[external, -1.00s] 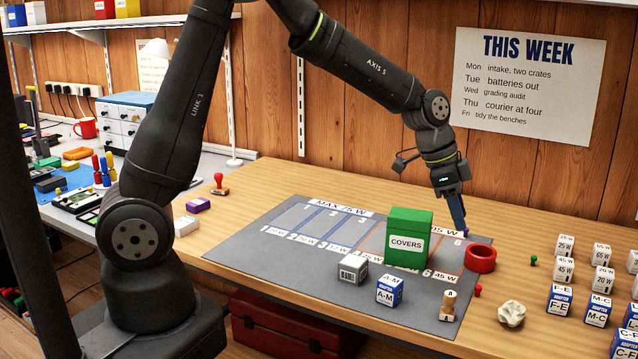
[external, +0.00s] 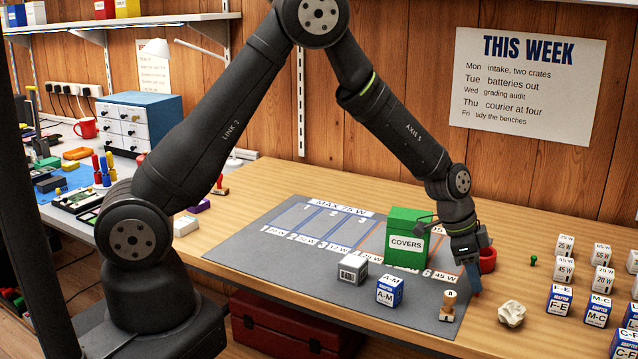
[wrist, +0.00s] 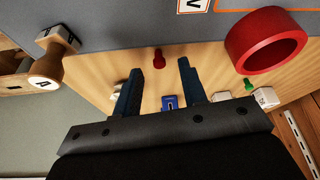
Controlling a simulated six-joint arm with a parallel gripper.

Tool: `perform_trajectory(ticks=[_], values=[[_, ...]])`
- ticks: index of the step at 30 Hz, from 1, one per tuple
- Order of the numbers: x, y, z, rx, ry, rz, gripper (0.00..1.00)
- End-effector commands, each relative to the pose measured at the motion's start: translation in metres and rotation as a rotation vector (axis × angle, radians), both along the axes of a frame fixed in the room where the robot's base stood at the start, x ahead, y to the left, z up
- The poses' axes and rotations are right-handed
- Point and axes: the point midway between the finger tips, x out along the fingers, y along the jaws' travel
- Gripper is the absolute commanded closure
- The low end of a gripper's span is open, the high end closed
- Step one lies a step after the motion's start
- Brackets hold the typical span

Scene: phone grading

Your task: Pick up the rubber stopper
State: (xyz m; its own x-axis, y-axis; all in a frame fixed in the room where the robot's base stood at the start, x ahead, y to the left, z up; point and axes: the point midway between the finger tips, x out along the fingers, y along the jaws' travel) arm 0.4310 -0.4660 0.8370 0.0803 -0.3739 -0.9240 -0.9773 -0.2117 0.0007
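A small red knobbed piece (wrist: 158,58) shows in the wrist view, on the wood by the grey mat's edge. It looks like the rubber stopper, but I cannot be sure. My gripper (wrist: 160,67) is open, its two blue fingers apart and empty. The red piece appears between the fingertips, slightly beyond them in the picture; I cannot tell the remaining gap. In the external view my gripper (external: 475,289) points down near the mat's right edge, and its fingers hide that piece.
A wooden stamp (external: 448,306) stands close left of my gripper. A red ring (external: 488,261) lies just behind it, and a crumpled pale lump (external: 511,314) lies to the right. A green COVERS box (external: 407,238) and several adapter boxes (external: 559,299) stand around.

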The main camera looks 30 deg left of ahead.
Motion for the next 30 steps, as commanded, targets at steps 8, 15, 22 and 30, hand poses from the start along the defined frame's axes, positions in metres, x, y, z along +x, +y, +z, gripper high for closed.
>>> perform_trajectory(ticks=[8,15,22,30], values=[[0.001,-0.009,-0.023,0.000,-0.002,0.000,0.61],[0.002,-0.009,-0.023,0.000,-0.002,0.000,0.67],[0.002,-0.009,-0.023,0.000,-0.002,0.000,1.00],[0.002,-0.009,-0.023,0.000,-0.002,0.000,1.00]])
